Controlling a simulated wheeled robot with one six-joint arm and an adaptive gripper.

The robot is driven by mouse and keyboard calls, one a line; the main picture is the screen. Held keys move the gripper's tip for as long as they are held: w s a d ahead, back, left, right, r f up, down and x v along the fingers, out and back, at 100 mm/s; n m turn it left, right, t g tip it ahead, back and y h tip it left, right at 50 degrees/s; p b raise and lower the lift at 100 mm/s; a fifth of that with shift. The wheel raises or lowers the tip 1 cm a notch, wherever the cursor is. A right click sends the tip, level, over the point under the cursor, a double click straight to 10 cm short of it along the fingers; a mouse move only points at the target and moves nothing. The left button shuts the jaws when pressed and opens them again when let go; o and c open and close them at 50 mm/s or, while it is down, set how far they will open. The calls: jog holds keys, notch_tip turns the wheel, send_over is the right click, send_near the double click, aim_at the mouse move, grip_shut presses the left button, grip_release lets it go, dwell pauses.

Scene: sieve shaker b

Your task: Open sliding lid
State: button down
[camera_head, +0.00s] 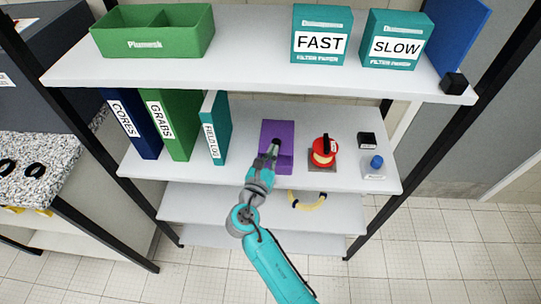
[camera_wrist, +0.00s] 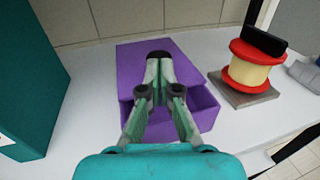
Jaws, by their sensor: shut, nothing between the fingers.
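A purple box (camera_head: 286,163) with a purple sliding lid (camera_head: 268,127) stands on the middle shelf. In the wrist view the lid (camera_wrist: 130,62) covers the far part of the box, and the near part of the box (camera_wrist: 207,117) shows an open hollow between its walls. My gripper (camera_head: 275,146) is over the box, its fingers shut together with nothing between them. In the wrist view the fingertips (camera_wrist: 158,58) are over the lid. Whether they touch it I cannot tell, and they hide part of the lid and the hollow.
A red spool (camera_head: 323,150) on a grey base stands right of the box, with a black block (camera_head: 366,141) and a blue knob (camera_head: 376,162) beyond. A teal field log binder (camera_head: 214,130) stands to the left. The upper shelf (camera_head: 255,68) overhangs the back.

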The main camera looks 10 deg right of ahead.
aim_at(273, 142)
jog(key=shift+w+d, duration=0.3)
jog(key=shift+w, duration=0.65)
jog(key=shift+w+d, duration=0.25)
jog(key=shift+w, duration=0.65)
jog(key=shift+s+a, duration=0.1)
jog(key=shift+s, duration=0.05)
